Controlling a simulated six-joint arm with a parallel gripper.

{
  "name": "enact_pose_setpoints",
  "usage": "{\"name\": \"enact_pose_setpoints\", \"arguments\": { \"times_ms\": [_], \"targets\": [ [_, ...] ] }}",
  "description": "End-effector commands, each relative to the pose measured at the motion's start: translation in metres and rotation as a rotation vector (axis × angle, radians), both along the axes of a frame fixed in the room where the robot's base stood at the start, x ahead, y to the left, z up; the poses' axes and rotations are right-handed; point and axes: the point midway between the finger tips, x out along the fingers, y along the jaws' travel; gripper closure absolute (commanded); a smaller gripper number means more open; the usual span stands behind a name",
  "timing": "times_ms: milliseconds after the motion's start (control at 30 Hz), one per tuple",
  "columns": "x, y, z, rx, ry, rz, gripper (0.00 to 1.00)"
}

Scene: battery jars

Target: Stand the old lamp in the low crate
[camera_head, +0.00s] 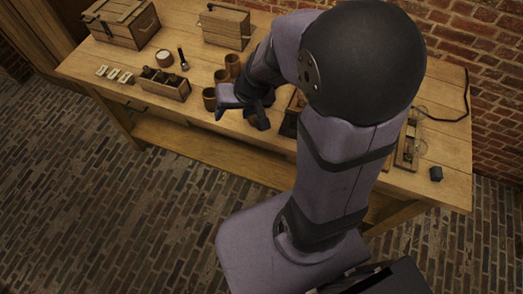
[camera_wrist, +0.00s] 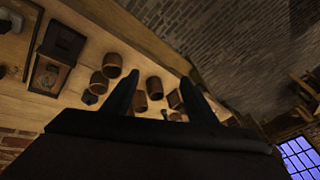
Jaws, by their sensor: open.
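A dark slim upright object that looks like the old lamp (camera_head: 183,60) stands on the bench, behind and right of the low crate. The low wooden crate (camera_head: 165,90) is at the bench's left front and has several dark items in it. My gripper (camera_head: 238,108) is open over the bench's front part, right of the crate and close to the brown jars. In the wrist view my gripper (camera_wrist: 160,95) shows two spread dark fingers with nothing held between them. I cannot make out the lamp surely in the wrist view.
Brown jars (camera_head: 209,99) stand beside my gripper; several show in the wrist view (camera_wrist: 112,65). A wooden chest (camera_head: 122,24) and a case (camera_head: 226,26) stand at the back. Pale cards (camera_head: 113,74) lie left of the crate. A small dark block (camera_head: 436,174) is at far right.

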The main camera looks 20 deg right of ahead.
Motion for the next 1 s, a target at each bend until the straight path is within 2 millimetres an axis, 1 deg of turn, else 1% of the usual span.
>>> {"name": "enact_pose_setpoints", "arguments": {
  "times_ms": [33,100,200,300,400,567,1000],
  "targets": [
    [-0.022,0.007,-0.002,-0.013,0.051,0.051,0.47],
    [-0.052,0.009,-0.006,-0.042,0.131,0.103,0.47],
    [-0.089,0.003,-0.010,-0.098,0.230,0.154,0.47],
    [-0.114,-0.007,-0.011,-0.155,0.301,0.182,0.47],
    [-0.129,-0.015,-0.011,-0.196,0.343,0.194,0.47],
    [-0.138,-0.021,-0.011,-0.224,0.368,0.199,0.47],
    [-0.138,-0.021,-0.012,-0.223,0.368,0.200,0.47]
  ]
}}
